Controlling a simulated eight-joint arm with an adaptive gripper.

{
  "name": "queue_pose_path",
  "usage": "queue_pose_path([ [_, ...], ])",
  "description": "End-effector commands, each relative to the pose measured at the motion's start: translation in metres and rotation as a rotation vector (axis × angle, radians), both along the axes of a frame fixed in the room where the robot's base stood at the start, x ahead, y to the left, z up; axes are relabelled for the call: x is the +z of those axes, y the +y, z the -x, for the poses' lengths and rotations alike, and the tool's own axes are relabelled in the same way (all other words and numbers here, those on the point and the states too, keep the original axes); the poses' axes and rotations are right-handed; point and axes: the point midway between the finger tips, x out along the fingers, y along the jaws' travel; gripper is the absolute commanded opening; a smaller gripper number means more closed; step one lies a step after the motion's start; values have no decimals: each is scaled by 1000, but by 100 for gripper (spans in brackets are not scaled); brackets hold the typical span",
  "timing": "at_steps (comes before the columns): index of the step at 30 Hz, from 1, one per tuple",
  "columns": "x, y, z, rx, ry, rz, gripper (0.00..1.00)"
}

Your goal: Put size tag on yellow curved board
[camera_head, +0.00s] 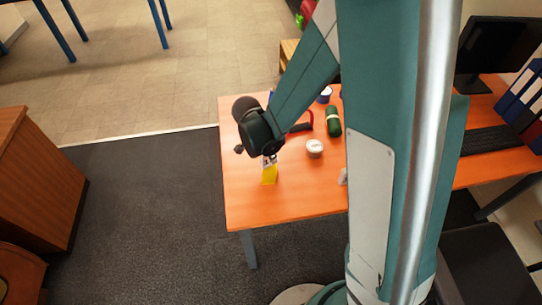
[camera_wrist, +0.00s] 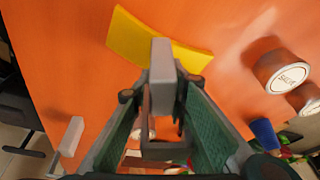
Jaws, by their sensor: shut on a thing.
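The yellow curved board (camera_wrist: 135,37) lies on the orange table at the top of the wrist view. It also shows below my gripper in the head view (camera_head: 269,177). My gripper (camera_wrist: 160,90) is shut on a grey block-like piece (camera_wrist: 162,62), which I take to be the size tag. The tag's far end overlaps the board's near edge in the wrist view. I cannot tell whether it touches the board or hangs above it. In the head view my gripper (camera_head: 268,157) is just behind the board, and the tag is small and partly hidden there.
A round tin marked SALVE (camera_wrist: 284,70) stands right of the board. A green roll (camera_head: 333,120) and a red item (camera_head: 302,125) lie farther back on the table (camera_head: 245,205). A small white block (camera_wrist: 72,137) lies at left in the wrist view. The table's front left is clear.

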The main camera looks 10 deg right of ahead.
Motion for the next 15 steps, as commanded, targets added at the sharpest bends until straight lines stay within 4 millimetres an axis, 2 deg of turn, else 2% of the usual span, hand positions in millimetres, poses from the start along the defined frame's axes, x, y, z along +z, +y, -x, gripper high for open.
queue_pose_path([
  [5,-4,0,0,0,0,0,3],
  [6,-3,0,0,0,0,0,22],
  [8,-3,0,0,0,0,0,29],
  [15,-3,0,0,0,0,0,31],
])
